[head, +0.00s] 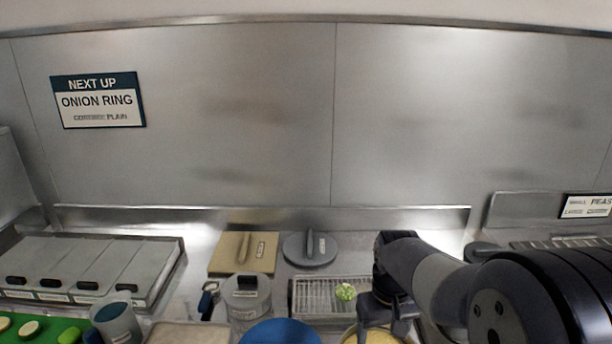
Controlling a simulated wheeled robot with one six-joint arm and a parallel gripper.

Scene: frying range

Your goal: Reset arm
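My arm reaches in from the right edge of the head view, and my gripper (384,328) points down at the lower middle right. Its two dark fingers stand apart, with nothing seen between them but part of a pale yellow round container (376,339) below or behind. The fingertips are close to the bottom edge of the picture, so I cannot tell whether they touch it. A green-and-white round piece (345,292) lies on a wire rack tray (312,297) just left of my gripper.
Left of the rack are a lidded clear container (246,297), a blue round item (282,333) and a grey cup (116,322). A tan lid (230,253) and round grey lid (309,251) lie behind. Lidded bins (80,268) stand left. A steel wall bears an "ONION RING" sign (98,101).

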